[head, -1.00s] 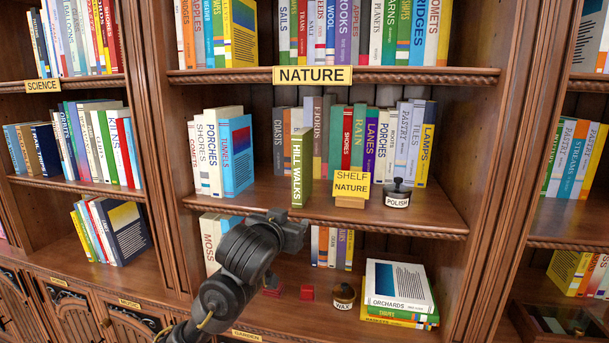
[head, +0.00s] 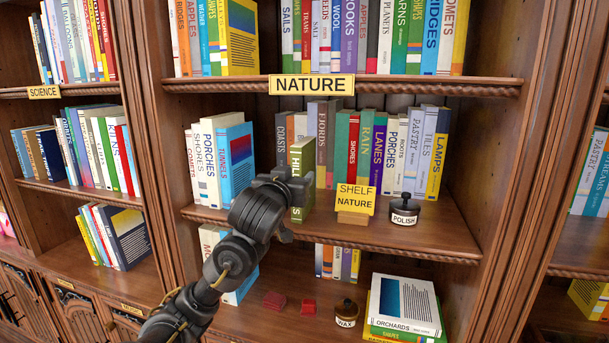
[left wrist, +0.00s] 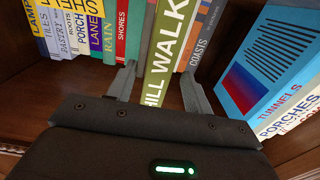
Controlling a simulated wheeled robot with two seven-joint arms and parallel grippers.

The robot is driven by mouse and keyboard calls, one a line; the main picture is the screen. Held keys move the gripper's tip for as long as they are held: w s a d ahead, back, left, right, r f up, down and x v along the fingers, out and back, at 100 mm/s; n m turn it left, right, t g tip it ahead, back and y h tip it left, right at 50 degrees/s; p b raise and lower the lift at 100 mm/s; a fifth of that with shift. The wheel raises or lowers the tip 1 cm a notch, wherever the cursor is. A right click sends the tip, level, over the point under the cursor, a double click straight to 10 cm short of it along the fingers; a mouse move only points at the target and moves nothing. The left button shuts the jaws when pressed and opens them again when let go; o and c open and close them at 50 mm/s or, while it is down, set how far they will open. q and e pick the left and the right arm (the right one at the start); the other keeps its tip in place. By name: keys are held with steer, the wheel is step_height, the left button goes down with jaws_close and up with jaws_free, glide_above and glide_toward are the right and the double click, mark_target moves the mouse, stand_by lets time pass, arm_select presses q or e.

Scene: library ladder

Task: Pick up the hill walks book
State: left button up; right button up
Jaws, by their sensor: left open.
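The green hill walks book (head: 302,157) stands upright at the front of the middle nature shelf, apart from the row behind it. My left gripper (head: 287,184) is in front of its spine and hides the lower lettering. In the left wrist view the book (left wrist: 167,48) shows its green spine with white letters. There the open fingers of the left gripper (left wrist: 158,78) lie one on each side of the spine, and the grip has not closed on it. My right gripper is in neither view.
A shelf nature sign (head: 355,199) and a polish jar (head: 404,209) stand to the right of the book on the shelf (head: 440,235). A tunnels book (head: 236,160) stands to the left. A row of books is behind. Red blocks and a wax jar (head: 346,312) are below.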

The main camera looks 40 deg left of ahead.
arm_select(q)
steer(key=p+x, duration=0.2)
steer(key=x, duration=0.1)
steer(key=p+x, duration=0.1)
steer(key=shift+w+r, duration=0.35)
steer(key=shift+w+f, duration=0.15)
steer(key=shift+w, duration=0.1)
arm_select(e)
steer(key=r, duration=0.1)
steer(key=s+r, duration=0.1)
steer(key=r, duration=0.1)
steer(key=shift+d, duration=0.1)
arm_select(q)
steer(key=shift+c, duration=0.3)
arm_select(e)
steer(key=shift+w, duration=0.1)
arm_select(q)
jaws_close()
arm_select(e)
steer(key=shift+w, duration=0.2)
